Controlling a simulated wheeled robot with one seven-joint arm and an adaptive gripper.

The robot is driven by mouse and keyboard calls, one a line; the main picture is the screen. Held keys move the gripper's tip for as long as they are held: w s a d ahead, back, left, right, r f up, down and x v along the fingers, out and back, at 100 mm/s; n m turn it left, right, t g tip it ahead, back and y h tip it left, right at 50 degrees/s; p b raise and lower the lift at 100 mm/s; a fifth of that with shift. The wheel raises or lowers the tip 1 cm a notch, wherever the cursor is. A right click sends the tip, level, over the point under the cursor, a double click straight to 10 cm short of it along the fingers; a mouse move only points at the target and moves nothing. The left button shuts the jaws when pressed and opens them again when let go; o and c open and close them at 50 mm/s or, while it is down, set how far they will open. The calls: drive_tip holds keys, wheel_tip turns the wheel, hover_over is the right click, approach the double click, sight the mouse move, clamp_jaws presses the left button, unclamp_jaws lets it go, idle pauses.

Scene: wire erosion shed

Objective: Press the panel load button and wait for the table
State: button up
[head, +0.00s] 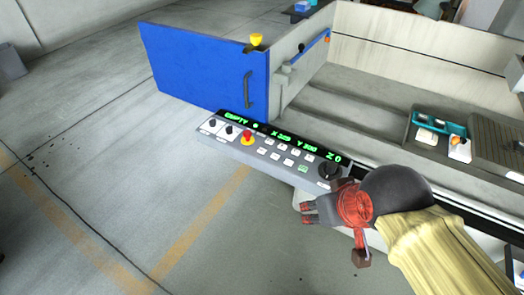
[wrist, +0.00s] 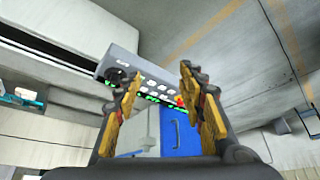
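The control panel (head: 268,152) is a grey sloped console with a green-lit display reading EMPTY, X, Y and Z values. It carries rows of small white buttons, a green-marked button (head: 303,168), a red mushroom button (head: 248,137) on yellow, and black knobs. Button labels are too small to read, so I cannot tell which is load. My gripper (head: 307,212) is in front of the panel's right end, apart from the buttons. In the wrist view the panel (wrist: 122,65) shows beyond my two spread fingers (wrist: 159,78), with nothing between them. The machine table is not clearly identifiable.
A blue door (head: 205,70) with a handle stands open left of the machine's pale tank (head: 345,95). A teal tray (head: 425,119) with small items and a grooved plate (head: 497,140) are at the right.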

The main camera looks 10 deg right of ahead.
drive_tip(key=shift+c, duration=0.8)
clamp_jaws()
idle(0.9)
